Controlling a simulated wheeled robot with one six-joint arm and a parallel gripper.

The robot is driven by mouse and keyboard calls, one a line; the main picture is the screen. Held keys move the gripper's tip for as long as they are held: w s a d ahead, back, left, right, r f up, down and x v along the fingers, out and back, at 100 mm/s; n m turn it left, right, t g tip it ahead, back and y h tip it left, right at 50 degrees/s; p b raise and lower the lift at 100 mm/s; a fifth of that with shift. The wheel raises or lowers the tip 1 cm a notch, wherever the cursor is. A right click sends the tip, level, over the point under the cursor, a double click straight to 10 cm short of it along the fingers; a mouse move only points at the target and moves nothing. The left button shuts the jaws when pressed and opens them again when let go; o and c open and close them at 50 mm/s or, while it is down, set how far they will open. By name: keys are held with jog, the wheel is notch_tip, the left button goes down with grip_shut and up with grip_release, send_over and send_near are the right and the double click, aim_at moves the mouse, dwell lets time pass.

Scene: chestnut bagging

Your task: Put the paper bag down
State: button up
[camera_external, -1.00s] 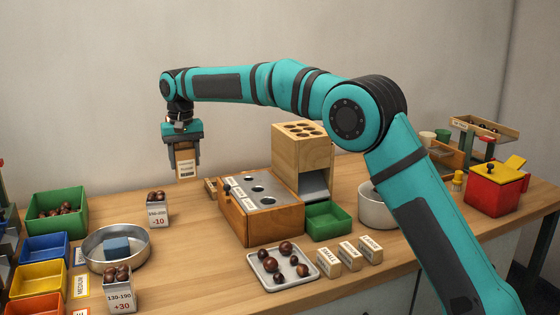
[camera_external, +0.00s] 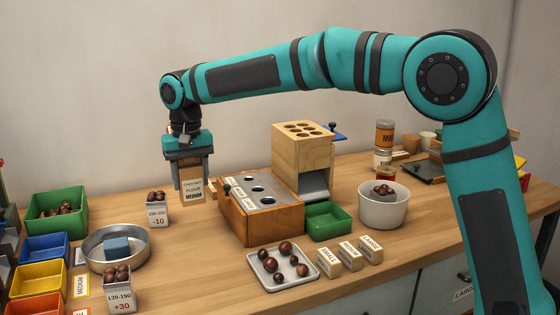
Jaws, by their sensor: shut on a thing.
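My gripper (camera_external: 189,168) points straight down at the back of the table, left of the wooden box with round holes. It is shut on a brown paper bag (camera_external: 193,186) with a printed label that reads "MEDIUM" at the bottom. The bag is upright between the fingers. Its lower end is at or just above the tabletop; I cannot tell whether it touches. The fingers cover the sides of the bag.
A white cup of chestnuts (camera_external: 157,211) marked -10 stands close to the left of the bag. The wooden box with holes (camera_external: 262,222) is close on the right. A metal pan (camera_external: 118,262) holds a blue block. Bare tabletop (camera_external: 200,255) lies in front.

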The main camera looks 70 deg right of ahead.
jog(key=shift+s+a, duration=0.3)
jog(key=shift+s, duration=0.1)
jog(key=shift+s+a+f, duration=0.1)
jog(key=shift+a+f, duration=0.05)
jog(key=shift+f, duration=4.95)
jog(key=shift+f, duration=0.1)
jog(key=o, duration=1)
jog(key=shift+o, duration=0.2)
notch_tip(320, 180, up, 12)
jog(key=shift+r, duration=0.15)
